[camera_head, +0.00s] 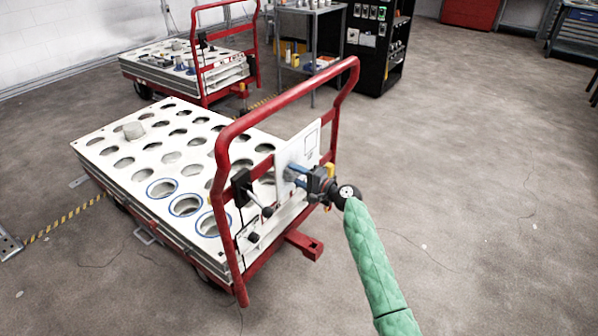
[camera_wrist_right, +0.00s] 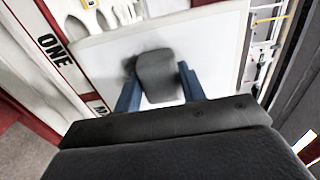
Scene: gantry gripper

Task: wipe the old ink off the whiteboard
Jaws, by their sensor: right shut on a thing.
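The whiteboard (camera_head: 299,150) is a small white panel fixed upright on the red handle frame of the near cart. In the right wrist view the whiteboard (camera_wrist_right: 210,55) fills the middle, with a blurred grey smudge beside the eraser. My right gripper (camera_head: 292,174) is at the board's lower part, its arm coming from the lower right. In the right wrist view its blue fingers (camera_wrist_right: 160,88) are shut on a dark grey eraser-like block (camera_wrist_right: 157,72), which is at the board's face; I cannot tell whether it touches. My left gripper is not in view.
The near cart (camera_head: 100,150) has a white top with rows of round holes and a red handle (camera_head: 290,95). A black lever (camera_head: 262,207) sits left of my gripper. A second cart (camera_head: 185,65) and a black shelf (camera_head: 375,45) stand behind. Floor on the right is clear.

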